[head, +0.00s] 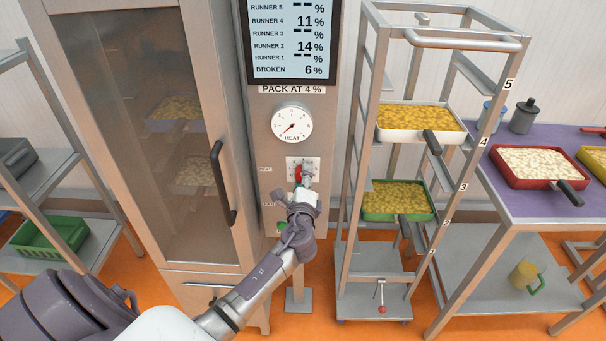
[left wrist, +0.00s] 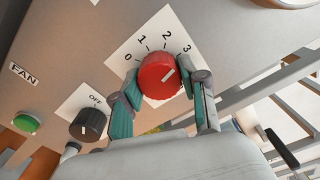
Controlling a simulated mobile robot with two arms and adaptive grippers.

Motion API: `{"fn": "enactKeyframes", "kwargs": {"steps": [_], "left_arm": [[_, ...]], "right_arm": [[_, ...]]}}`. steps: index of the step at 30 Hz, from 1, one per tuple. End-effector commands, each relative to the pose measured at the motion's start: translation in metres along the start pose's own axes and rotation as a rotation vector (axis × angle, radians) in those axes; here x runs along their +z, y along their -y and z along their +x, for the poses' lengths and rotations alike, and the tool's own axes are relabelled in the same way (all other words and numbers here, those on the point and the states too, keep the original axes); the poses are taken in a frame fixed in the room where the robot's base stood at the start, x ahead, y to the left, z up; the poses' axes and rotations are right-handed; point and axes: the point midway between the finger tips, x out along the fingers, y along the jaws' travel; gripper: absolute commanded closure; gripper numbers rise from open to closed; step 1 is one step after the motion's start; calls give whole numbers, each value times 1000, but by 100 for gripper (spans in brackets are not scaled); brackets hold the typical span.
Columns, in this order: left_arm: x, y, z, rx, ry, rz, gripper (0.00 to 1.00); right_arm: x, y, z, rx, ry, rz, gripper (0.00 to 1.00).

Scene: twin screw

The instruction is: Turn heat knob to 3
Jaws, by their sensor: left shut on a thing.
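The red heat knob (left wrist: 160,76) sits on a white square dial plate (left wrist: 183,20) marked 0, 1, 2 and 3. Its white pointer line slants up and right, roughly towards the 3. In the left wrist view, the fingers of my left gripper (left wrist: 163,95) are on either side of the knob, shut on it. In the head view my left gripper (head: 304,185) reaches the panel and hides much of the red knob (head: 298,174). My right gripper is in neither view.
A round heat gauge (head: 292,122) and a screen (head: 291,40) are above. The oven door handle (head: 222,183) is left; a tray rack (head: 353,190) stands close right.

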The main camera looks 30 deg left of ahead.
Motion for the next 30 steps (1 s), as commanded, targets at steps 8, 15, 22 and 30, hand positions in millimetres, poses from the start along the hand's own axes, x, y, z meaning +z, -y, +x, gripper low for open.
{"fn": "enactKeyframes", "kwargs": {"steps": [8, 15, 22, 30], "left_arm": [[-1, -1, -1, 3, -3, 149, 92], [-2, -2, -1, 4, -3, 204, 92], [-2, -3, -1, 4, -4, 215, 92], [-2, -3, -1, 4, -4, 213, 51]], "right_arm": [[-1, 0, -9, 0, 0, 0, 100], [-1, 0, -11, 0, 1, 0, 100], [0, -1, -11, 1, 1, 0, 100], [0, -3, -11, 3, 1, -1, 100]]}}
